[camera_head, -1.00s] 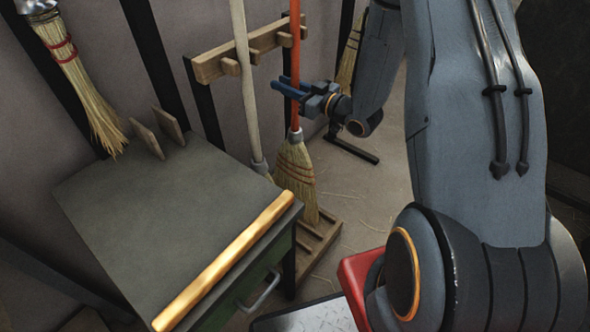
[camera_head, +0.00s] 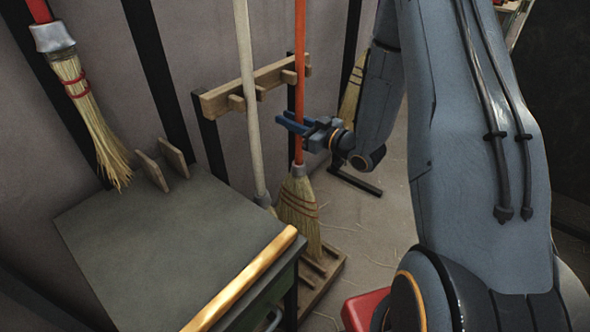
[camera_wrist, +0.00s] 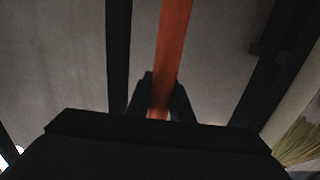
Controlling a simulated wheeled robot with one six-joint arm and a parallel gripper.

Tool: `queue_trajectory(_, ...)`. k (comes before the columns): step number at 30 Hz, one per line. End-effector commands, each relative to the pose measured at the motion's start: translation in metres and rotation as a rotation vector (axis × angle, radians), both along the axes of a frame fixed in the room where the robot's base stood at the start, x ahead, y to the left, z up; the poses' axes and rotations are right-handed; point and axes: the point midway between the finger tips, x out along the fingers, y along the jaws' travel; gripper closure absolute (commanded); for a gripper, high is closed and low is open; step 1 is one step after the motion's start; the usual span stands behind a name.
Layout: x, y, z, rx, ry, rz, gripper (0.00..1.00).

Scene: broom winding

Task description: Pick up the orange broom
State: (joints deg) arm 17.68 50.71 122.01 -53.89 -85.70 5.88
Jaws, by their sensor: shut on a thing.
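The orange broom stands nearly upright by the wall rack. Its orange handle (camera_head: 299,80) runs up out of the top of the head view, and its straw head (camera_head: 300,212) is at the wooden floor rack. My gripper (camera_head: 288,123) is shut on the orange handle, a little above the grey collar. In the wrist view the handle (camera_wrist: 172,50) passes between my two dark fingers (camera_wrist: 158,108). I cannot tell whether the bristles touch the rack base.
A pale-handled broom (camera_head: 248,100) stands just left of the orange one. The wooden peg rail (camera_head: 222,98) is behind both. A grey-topped bench (camera_head: 150,245) is at the lower left, and another red-banded broom (camera_head: 85,110) hangs on the wall. The floor (camera_head: 385,225) on the right is open.

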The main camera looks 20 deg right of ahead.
Motion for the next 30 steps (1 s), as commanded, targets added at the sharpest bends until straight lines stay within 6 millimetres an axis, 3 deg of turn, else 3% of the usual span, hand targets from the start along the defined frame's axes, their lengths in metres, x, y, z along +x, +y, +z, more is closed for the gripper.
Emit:
queue_trajectory(5, -0.002, -0.003, 0.010, -0.001, -0.004, -0.001, 1.00)
queue_trajectory(20, -0.002, -0.003, 0.063, 0.000, -0.005, 0.000, 1.00)
queue_trajectory(24, -0.003, -0.003, 0.073, -0.001, -0.004, 0.000, 1.00)
queue_trajectory(30, -0.014, -0.012, 0.071, 0.000, -0.002, -0.001, 1.00)
